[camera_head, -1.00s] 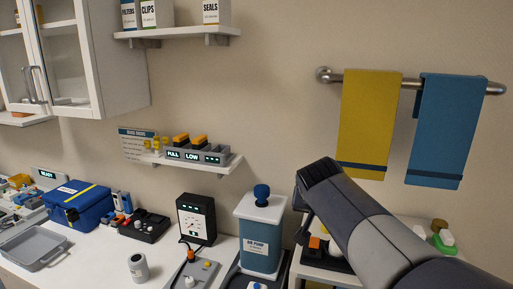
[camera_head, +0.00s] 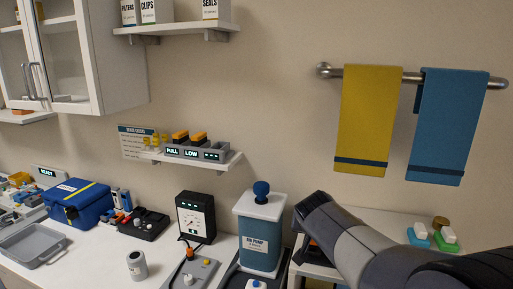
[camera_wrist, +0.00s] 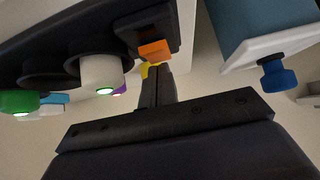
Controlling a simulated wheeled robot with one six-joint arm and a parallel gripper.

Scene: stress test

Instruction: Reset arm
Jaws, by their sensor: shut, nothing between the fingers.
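My gripper (camera_wrist: 155,82) shows in the wrist view with its two dark fingers together and nothing between them. Its fingertips appear close to an orange block (camera_wrist: 154,50) in a black holder; I cannot tell whether they touch. In the head view my arm rises from the lower right and bends down beside the air pump (camera_head: 262,232); the gripper itself is hidden there. The pump's blue knob (camera_wrist: 278,75) and white lid (camera_wrist: 268,48) show at the right of the wrist view.
A black rack in the wrist view holds a white cylinder (camera_wrist: 100,72) and a green-capped one (camera_wrist: 18,101). The head view shows a blue case (camera_head: 78,204), grey tray (camera_head: 34,245), black meter (camera_head: 196,217) and small shelf (camera_head: 215,163). Yellow (camera_head: 366,120) and blue towels (camera_head: 448,125) hang right.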

